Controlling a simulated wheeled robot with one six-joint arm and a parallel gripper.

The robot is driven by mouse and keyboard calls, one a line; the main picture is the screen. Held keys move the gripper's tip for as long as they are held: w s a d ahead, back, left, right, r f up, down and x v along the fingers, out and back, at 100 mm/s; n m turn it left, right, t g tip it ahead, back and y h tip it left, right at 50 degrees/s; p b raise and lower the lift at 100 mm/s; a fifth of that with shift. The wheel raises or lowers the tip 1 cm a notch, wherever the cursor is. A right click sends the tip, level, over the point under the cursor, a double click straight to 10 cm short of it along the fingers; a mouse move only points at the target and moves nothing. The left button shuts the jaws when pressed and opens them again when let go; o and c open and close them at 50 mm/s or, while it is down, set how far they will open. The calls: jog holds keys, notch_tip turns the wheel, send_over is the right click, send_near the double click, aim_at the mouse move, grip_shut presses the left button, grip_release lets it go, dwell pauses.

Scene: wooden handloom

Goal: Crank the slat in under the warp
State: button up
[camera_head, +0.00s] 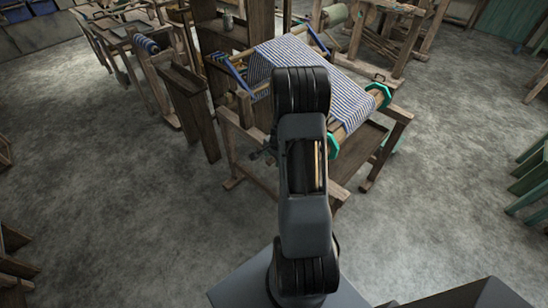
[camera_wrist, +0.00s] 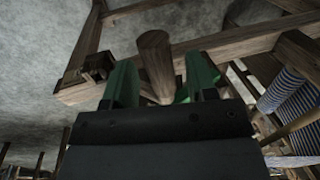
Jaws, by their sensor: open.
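The handloom's warp (camera_head: 312,72), blue and white striped, runs down over the front beam, which has teal wheels (camera_head: 380,95) at its ends. In the wrist view, part of the striped warp (camera_wrist: 292,95) shows at the right edge. A round wooden handle (camera_wrist: 153,48) stands between the green fingers of my gripper (camera_wrist: 160,72). The fingers are apart, with gaps visible beside the handle. I cannot tell for certain that this handle is the crank's. I cannot make out the slat. In the head view my arm hides my gripper and part of the loom.
Wooden loom rails (camera_wrist: 222,42) lie close behind the handle. Green stools (camera_head: 530,180) are at the right edge. Open grey floor (camera_head: 440,190) lies to the right of the loom.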

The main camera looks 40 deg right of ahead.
grip_shut()
dwell(0.3)
jog(key=shift+s+d+f+t+b, duration=0.1)
jog(key=shift+s+f+t+b, duration=0.15)
jog(key=shift+b, duration=0.9)
